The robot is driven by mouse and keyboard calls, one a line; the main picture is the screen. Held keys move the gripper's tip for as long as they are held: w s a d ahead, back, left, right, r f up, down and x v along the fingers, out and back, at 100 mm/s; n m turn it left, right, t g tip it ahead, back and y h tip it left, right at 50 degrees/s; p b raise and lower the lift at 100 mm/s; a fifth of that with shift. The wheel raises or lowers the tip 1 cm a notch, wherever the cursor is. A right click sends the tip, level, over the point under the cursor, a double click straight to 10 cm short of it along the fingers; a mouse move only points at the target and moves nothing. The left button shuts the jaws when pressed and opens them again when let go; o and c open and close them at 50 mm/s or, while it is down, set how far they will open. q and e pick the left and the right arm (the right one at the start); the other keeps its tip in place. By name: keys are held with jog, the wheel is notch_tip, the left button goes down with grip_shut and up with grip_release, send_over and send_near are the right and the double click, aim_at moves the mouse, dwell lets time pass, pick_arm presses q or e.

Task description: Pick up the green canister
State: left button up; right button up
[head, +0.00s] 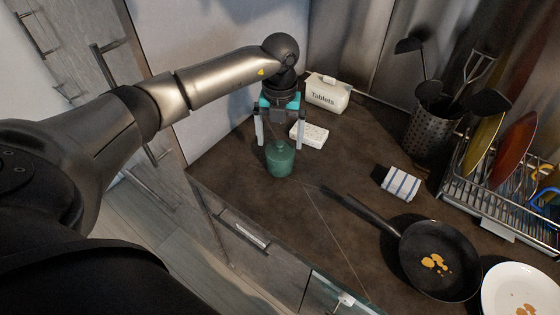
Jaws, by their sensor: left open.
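The green canister (280,160) stands upright on the dark countertop (330,180), near its left front edge, with a small lid on top. My left gripper (279,143) points down over it, fingers spread. One finger shows to the left of the canister's top and the other to the right. The gripper is open, and I cannot tell whether a finger touches the canister. My right gripper is not in view.
A white Tablets box (327,92) and a white block (309,134) lie just behind the gripper. A striped cloth (400,183), a frying pan (440,262), a plate (518,291), a utensil holder (434,128) and a dish rack (505,190) stand to the right.

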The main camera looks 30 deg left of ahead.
aim_at(280, 158)
pick_arm(q)
notch_tip(280, 158, down, 7)
jog(key=shift+f+b, duration=0.2)
jog(key=shift+b, duration=0.15)
jog(key=shift+c, duration=0.2)
jog(key=shift+r, duration=0.1)
jog(key=c, duration=1)
